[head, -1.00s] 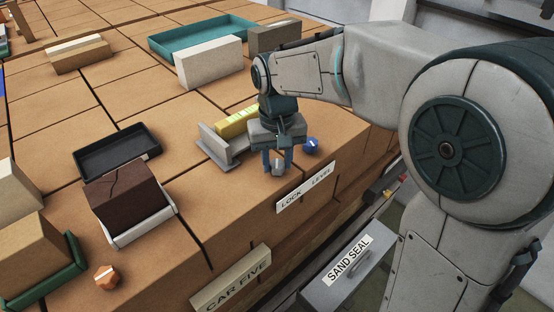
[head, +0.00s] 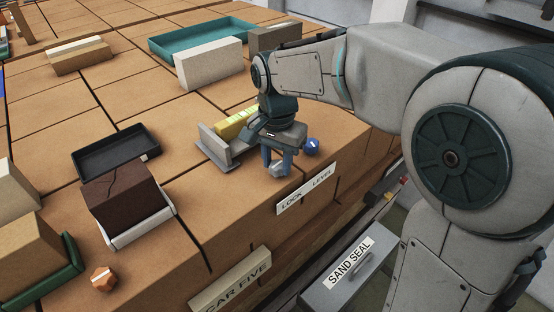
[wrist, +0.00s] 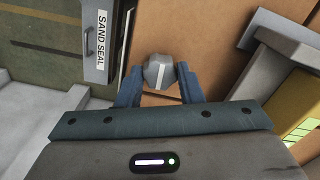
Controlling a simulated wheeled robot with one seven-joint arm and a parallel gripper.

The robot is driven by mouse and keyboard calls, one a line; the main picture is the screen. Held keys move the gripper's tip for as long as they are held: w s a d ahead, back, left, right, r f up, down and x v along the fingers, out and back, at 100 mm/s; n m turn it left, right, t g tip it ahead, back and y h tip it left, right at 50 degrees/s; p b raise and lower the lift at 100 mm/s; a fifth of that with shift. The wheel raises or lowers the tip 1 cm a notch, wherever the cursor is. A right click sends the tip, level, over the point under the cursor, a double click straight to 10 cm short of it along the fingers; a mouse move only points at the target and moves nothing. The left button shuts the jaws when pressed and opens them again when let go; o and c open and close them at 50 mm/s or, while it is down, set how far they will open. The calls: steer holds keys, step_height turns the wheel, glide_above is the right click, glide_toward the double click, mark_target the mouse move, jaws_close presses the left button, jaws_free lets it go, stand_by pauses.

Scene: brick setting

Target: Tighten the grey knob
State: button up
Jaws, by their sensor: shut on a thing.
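The grey knob (wrist: 158,72) is a small faceted knob with a white stripe across its top. It sits on the brown brick surface near the front edge, above the "LOCK" label. In the head view the knob (head: 277,170) shows just below my fingers. My gripper (wrist: 158,78) has its two blue fingers on either side of the knob and is shut on it. In the wrist view the white stripe runs nearly up and down, tilted slightly. In the head view my gripper (head: 277,160) points down, and the fingers hide part of the knob.
An orange knob (head: 103,279) is far off at the front left.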

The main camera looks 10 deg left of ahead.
mark_target(277, 165)
steer(key=shift+r, duration=0.15)
stand_by(0.3)
steer(key=o, duration=1)
steer(key=shift+c, duration=0.2)
step_height(277, 165, up, 14)
steer(key=shift+f, duration=0.2)
steer(key=s+d+f+n+t, duration=0.1)
steer(key=s+d+f+n, duration=0.1)
steer(key=s+d+f, duration=0.4)
steer(key=s+d+f+n+t, duration=0.2)
steer(key=s+d+f, duration=0.5)
steer(key=d, duration=0.7)
steer(key=shift+s+d+f, duration=0.25)
steer(key=shift+f, duration=0.65)
